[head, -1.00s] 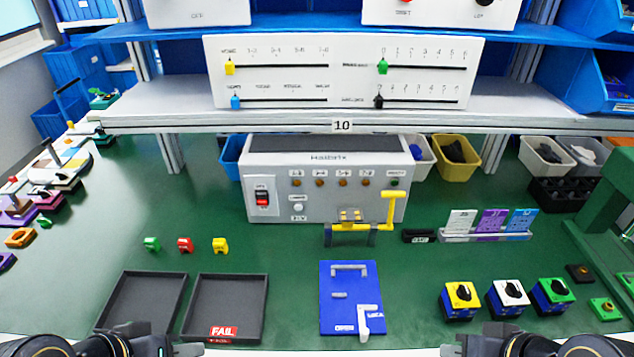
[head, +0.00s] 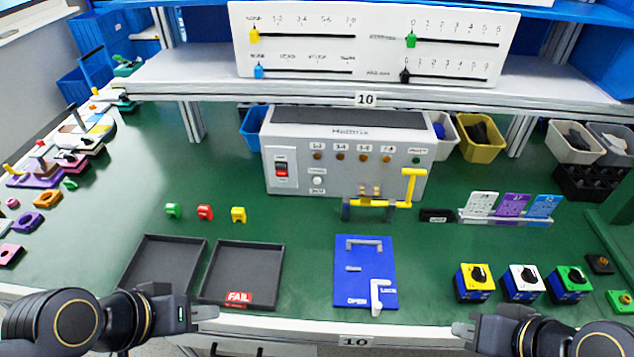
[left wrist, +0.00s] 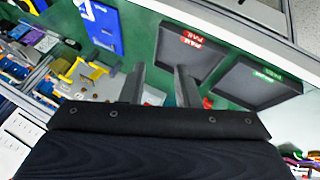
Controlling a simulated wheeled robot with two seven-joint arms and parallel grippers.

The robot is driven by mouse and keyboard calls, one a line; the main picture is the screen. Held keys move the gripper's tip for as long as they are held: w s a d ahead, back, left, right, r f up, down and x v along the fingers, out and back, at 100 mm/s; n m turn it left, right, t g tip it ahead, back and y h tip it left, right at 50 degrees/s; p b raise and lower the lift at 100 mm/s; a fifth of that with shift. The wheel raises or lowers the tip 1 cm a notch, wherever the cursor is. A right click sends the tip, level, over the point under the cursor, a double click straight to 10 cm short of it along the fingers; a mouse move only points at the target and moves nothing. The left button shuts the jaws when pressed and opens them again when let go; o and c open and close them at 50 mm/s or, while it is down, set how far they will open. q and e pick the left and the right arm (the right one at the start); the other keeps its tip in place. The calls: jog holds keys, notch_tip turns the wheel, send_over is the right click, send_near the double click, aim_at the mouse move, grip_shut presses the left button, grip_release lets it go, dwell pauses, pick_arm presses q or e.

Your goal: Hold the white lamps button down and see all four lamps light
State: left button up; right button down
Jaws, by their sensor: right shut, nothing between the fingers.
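The grey-white tester box (head: 350,182) stands at the back of the green bench, below the shelf. Its round white lamps button (head: 317,180) is on the front face, right of a red and black rocker switch (head: 281,170). Several small brown-orange lamps (head: 340,156) sit in a row above and look unlit. Nothing touches the button. My left gripper (head: 205,313) is at the front edge of the bench, far from the box; its fingers stand apart and empty in the left wrist view (left wrist: 160,75). My right gripper (head: 465,330) is at the front edge, shut and empty.
A yellow-handled clamp (head: 375,203) stands close before the box, right of the button. Two dark trays (head: 240,245), a blue board (head: 350,290) and small coloured blocks (head: 205,212) lie on the bench. Rotary switches (head: 522,282) stand at the right. The shelf (head: 330,85) overhangs the back.

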pick_arm(q)
grip_shut()
dwell(1.4)
